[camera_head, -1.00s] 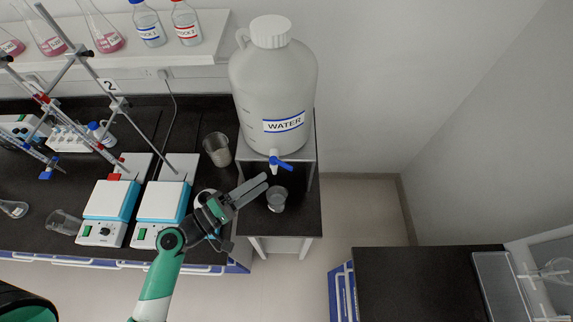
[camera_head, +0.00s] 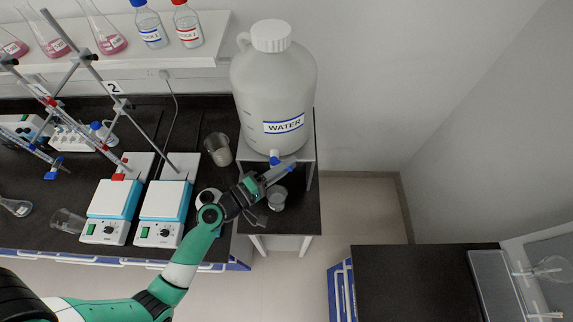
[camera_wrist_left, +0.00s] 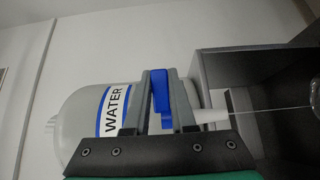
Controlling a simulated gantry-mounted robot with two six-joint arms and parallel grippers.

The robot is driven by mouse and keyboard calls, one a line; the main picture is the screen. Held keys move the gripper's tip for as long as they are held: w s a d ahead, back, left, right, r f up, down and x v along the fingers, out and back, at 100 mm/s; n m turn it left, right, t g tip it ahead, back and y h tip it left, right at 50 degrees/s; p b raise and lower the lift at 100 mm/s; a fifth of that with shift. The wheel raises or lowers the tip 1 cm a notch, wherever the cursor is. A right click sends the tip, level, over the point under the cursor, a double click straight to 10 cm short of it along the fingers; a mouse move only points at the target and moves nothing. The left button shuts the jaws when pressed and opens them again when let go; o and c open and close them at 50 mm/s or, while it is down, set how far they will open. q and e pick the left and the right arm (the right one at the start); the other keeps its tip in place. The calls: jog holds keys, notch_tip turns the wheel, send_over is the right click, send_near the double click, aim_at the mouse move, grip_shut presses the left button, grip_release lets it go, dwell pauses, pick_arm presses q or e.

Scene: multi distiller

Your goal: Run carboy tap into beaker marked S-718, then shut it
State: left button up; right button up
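The white carboy (camera_head: 273,85), labelled WATER, stands on a raised stand with its tap (camera_head: 275,158) at the front. In the left wrist view, the blue tap handle (camera_wrist_left: 160,90) lies between the fingers of my left gripper (camera_wrist_left: 166,95), which look closed on it. My left gripper (camera_head: 281,172) also shows at the tap in the head view. A thin stream (camera_wrist_left: 268,110) runs from the white spout (camera_wrist_left: 208,116). A clear beaker (camera_head: 276,199) stands below the tap; its marking is unreadable. Its rim shows at the wrist view's right edge. My right gripper is out of view.
Another beaker (camera_head: 217,150) stands left of the carboy stand. Two hotplates (camera_head: 162,205) (camera_head: 109,204), clamp stands and another beaker (camera_head: 68,221) occupy the bench to the left. The dark bench (camera_head: 410,285) at lower right has clear room.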

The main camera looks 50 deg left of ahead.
pick_arm(q)
grip_shut()
jog(key=shift+w+r+n+y+p, duration=0.1)
jog(key=shift+w+n+y+p, duration=0.1)
jog(key=shift+n+y+p, duration=0.65)
jog(key=shift+w+a+n+g+y+p, duration=0.25)
jog(key=shift+n+y+p, duration=0.45)
jog(key=shift+y+p, duration=0.5)
jog(key=shift+w+a+n+g+y+p, duration=0.1)
jog(key=shift+w+n+g+y+p, duration=0.15)
jog(key=shift+n+y+p, duration=0.7)
jog(key=shift+w+a+n+g+y+p, duration=0.25)
jog(key=shift+n+y+p, duration=0.25)
jog(key=shift+y+p, duration=0.9)
jog(key=shift+s, duration=0.1)
jog(key=shift+b, duration=0.3)
jog(key=o, duration=0.7)
grip_release()
